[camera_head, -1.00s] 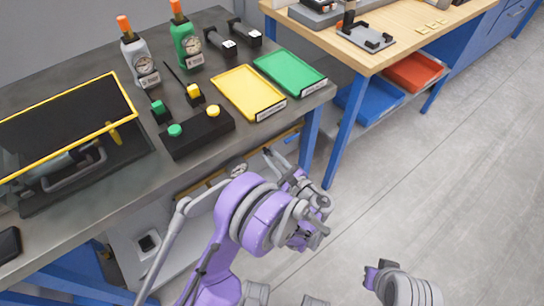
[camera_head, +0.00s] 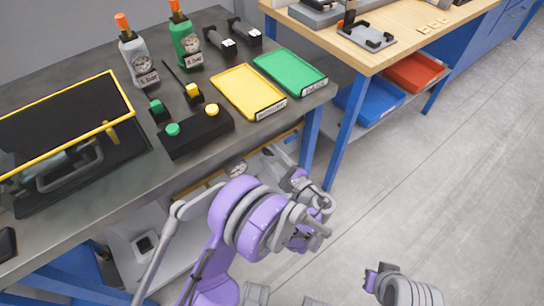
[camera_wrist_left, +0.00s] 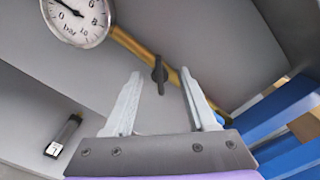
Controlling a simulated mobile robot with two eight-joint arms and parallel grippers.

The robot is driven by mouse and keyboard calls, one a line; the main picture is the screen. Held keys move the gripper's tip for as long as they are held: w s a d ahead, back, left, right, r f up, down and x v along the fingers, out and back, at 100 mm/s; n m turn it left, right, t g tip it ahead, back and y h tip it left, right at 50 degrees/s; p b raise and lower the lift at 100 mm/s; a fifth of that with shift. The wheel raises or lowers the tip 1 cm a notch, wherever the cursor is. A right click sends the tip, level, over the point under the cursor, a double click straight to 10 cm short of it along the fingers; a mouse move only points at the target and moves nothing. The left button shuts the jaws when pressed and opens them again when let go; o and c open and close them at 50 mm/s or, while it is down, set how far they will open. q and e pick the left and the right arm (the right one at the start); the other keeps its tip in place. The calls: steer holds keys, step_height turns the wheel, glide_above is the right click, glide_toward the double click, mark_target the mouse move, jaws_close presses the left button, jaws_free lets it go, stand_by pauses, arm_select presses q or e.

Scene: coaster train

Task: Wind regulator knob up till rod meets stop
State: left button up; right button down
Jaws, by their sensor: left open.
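In the left wrist view a small dark knob or valve handle (camera_wrist_left: 160,75) stands on a yellow pipe (camera_wrist_left: 135,43), and a round white gauge (camera_wrist_left: 78,20) sits at the upper left. I cannot tell for sure that this handle is the regulator knob. My left gripper (camera_wrist_left: 160,76) is open, its fingers on either side of the handle in the picture; contact is not visible. In the head view the left gripper (camera_head: 284,166) is under the bench's front edge, near the gauge (camera_head: 237,169). A yellow-framed black box (camera_head: 75,110) on the bench holds a grey mechanism; its rod and stop are unclear.
On the bench stand a button box (camera_head: 198,133), a grey bottle (camera_head: 137,60), a green bottle (camera_head: 187,45), a yellow tray (camera_head: 247,90) and a green tray (camera_head: 290,72). A blue leg (camera_head: 311,140) stands close to my left gripper.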

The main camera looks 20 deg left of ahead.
arm_select(q)
steer(key=v, duration=1.1)
steer(key=shift+a, duration=0.1)
